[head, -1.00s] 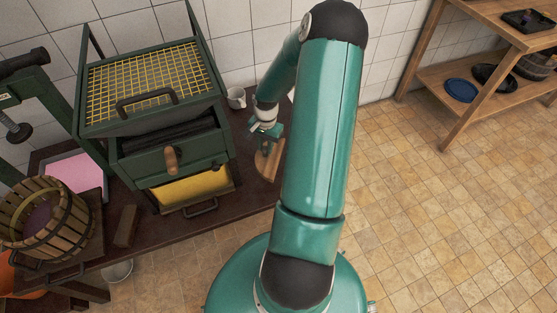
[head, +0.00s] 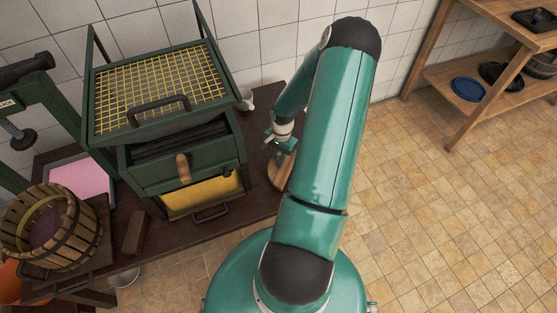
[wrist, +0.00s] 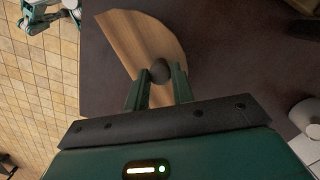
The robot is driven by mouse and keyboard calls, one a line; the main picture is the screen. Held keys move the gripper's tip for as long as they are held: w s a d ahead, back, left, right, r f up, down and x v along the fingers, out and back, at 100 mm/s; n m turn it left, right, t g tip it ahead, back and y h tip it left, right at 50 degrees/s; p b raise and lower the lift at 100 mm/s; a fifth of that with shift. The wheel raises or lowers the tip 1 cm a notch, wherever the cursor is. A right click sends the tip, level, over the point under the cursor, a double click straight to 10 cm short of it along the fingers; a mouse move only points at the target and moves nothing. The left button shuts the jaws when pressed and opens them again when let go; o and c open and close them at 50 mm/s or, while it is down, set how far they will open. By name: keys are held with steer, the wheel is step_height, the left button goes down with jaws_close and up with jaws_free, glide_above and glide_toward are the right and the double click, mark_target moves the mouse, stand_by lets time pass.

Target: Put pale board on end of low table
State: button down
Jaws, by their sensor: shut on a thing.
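The pale board (wrist: 136,42) is a half-round piece of light striped wood with a dark round knob (wrist: 160,71). My gripper (wrist: 159,86) is shut on that knob in the wrist view. In the head view the board (head: 279,171) shows below my gripper (head: 277,142), partly hidden by my arm. It is over the right end of the low dark brown table (head: 226,222), which also fills much of the wrist view (wrist: 235,45).
A green machine with a yellow grid (head: 160,85) stands on the table left of my gripper. A white jug (head: 246,100) stands near the wall. A slatted wooden basket (head: 50,228) is at the far left. A wooden shelf (head: 480,90) stands right; the tiled floor between is clear.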

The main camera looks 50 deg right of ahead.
mark_target(279, 157)
steer(key=shift+w+f, duration=0.1)
steer(key=shift+f, duration=1.6)
steer(key=shift+a+f, duration=0.1)
steer(key=c, duration=1.2)
jaws_free()
steer(key=r, duration=0.4)
steer(key=d+r, duration=0.1)
steer(key=r, duration=0.7)
steer(key=shift+w+d+r, duration=0.1)
steer(key=shift+d, duration=0.15)
